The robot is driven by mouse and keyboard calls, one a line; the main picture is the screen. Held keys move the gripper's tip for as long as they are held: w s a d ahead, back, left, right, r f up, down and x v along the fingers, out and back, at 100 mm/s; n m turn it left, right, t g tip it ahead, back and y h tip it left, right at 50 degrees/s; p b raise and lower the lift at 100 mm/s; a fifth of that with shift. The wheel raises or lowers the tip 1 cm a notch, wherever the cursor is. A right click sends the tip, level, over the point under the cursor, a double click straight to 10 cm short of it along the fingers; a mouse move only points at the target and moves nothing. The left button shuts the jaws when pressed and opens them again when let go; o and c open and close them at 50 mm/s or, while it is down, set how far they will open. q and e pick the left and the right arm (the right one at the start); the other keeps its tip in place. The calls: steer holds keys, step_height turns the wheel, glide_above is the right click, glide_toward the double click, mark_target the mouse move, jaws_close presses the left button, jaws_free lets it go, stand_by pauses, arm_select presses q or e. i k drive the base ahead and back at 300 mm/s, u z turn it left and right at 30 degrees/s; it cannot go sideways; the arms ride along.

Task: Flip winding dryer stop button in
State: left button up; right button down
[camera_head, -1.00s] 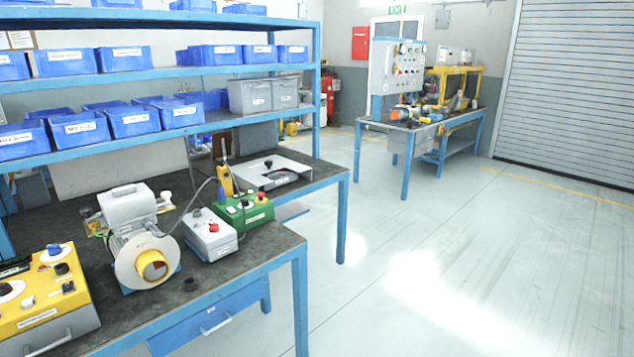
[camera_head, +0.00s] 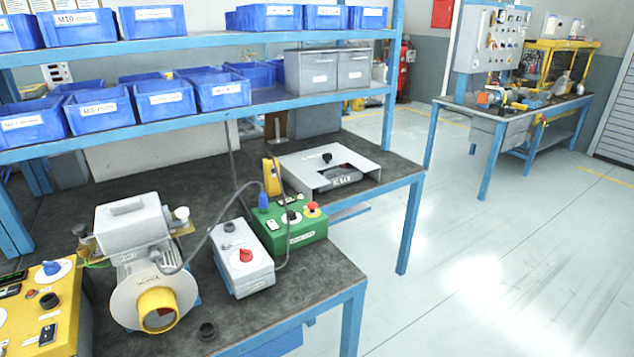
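The labels are too small to read, so I cannot tell which of these is the winding dryer. Neither of my grippers is in view.
A grey blower (camera_head: 140,265) with a yellow outlet ring stands between the panel and grey box. A cable crosses behind the grey box. Floor at right is clear.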

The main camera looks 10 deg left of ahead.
mark_target(311, 205)
steer(key=u, duration=0.5)
steer(key=i, duration=0.95)
steer(key=u, duration=0.6)
